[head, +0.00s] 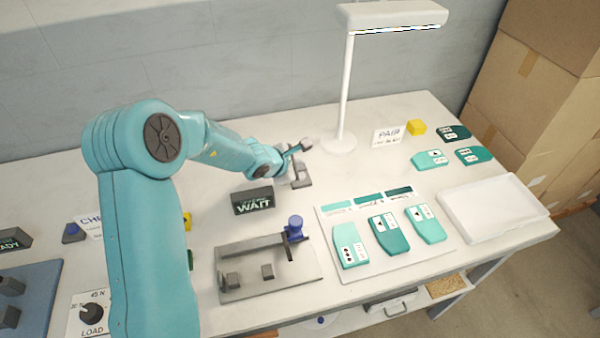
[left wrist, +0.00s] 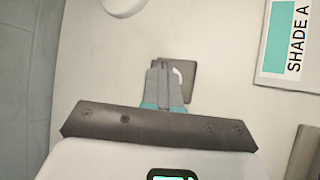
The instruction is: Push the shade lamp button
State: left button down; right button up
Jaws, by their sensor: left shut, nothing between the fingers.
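The white shade lamp (head: 346,85) stands at the back of the bench on a round base (head: 338,144). Part of a round white shape, apparently that base, shows at the top of the left wrist view (left wrist: 122,5). My left gripper (head: 297,165) is beside the base, to its left and nearer the front. In the left wrist view its fingers (left wrist: 164,68) are together and empty. They overlap a small grey-brown block (left wrist: 187,88) with a pale curved mark on it. I cannot tell whether the tips touch it. No labelled lamp button is clearly visible; the fingers may cover it. My right gripper is out of view.
A shade card (left wrist: 285,40) lies to the right. Teal pieces (head: 389,234), a PAIR sign (head: 388,135), a yellow block (head: 417,127) and a white tray (head: 494,207) stand further right.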

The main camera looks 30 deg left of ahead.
pick_arm(q)
notch_tip(320, 180, up, 6)
jog(key=p, duration=0.5)
jog(key=shift+f, duration=0.1)
jog(key=shift+s, duration=0.1)
dwell(0.5)
